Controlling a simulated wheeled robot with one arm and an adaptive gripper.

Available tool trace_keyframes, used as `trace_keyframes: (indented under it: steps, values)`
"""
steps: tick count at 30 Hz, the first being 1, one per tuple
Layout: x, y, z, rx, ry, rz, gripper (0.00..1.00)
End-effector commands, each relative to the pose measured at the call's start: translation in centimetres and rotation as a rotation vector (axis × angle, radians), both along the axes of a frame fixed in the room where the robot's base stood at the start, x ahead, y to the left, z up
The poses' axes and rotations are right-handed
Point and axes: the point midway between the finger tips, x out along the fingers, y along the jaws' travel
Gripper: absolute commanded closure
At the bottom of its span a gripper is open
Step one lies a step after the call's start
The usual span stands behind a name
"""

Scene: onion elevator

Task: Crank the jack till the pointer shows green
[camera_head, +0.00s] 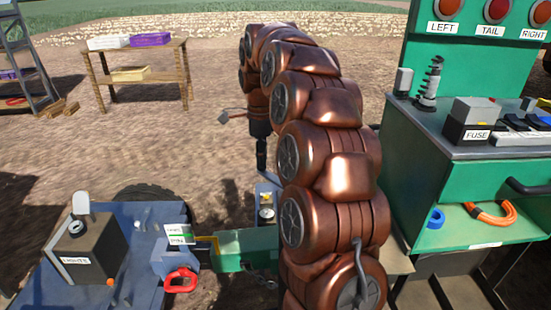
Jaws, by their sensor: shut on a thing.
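The jack (267,213) stands in the middle, left of my copper arm, on the green drawbar. It has a small round yellow and dark part near its top; I cannot make out a pointer or its colour at this size. My gripper (262,166) points down just above the jack, its dark fingers shut on what looks like the crank handle. The grip itself is small and mostly hidden between the fingers. My arm covers the area right of the jack.
A green bench (450,170) with lamps and a fuse box (470,122) stands at right. A wooden table (140,56) is far back; open dirt lies between.

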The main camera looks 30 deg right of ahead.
Motion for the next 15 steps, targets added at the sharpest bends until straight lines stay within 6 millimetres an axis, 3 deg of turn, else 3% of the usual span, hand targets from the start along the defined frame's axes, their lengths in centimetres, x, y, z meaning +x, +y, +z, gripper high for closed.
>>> trace_keyframes:
  steps: [15]
  values:
    - [0.22,0.67,-0.04,-0.001,0.003,-0.001,1.00]
